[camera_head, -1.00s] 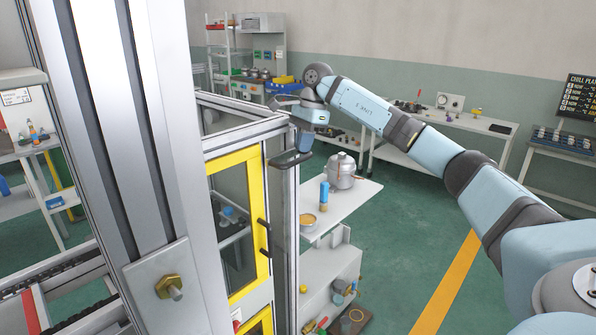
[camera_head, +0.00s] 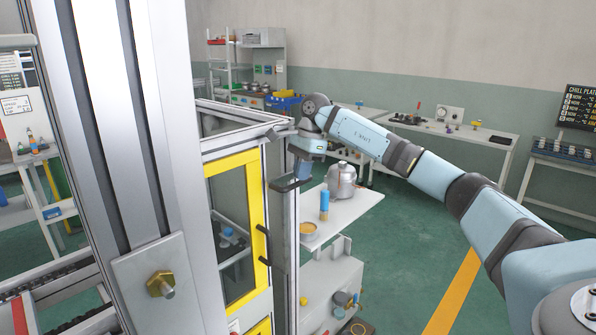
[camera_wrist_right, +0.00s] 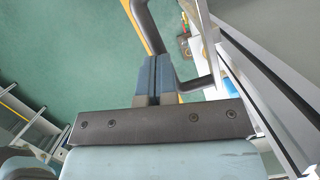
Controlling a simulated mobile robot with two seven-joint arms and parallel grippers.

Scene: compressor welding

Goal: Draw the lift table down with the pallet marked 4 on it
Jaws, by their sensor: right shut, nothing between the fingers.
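My right gripper (camera_head: 303,172) points down beside the dark bar handle (camera_head: 285,184) on the grey upright at the yellow-framed cabinet's corner. In the right wrist view its blue fingers (camera_wrist_right: 154,80) are closed together and hold nothing. The bent dark handle (camera_wrist_right: 146,28) runs behind and right of the fingertips there. Whether the fingers touch it I cannot tell. Neither the lift table's top nor a pallet marked 4 can be made out. My left gripper is not in view.
A silver post (camera_head: 140,120) with a brass bolt (camera_head: 161,284) blocks the left foreground. The yellow-framed door (camera_head: 256,205) stands left of my gripper. A white bench (camera_head: 345,215) behind carries a metal pot (camera_head: 342,182) and a blue cylinder (camera_head: 324,203). Green floor is free at right.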

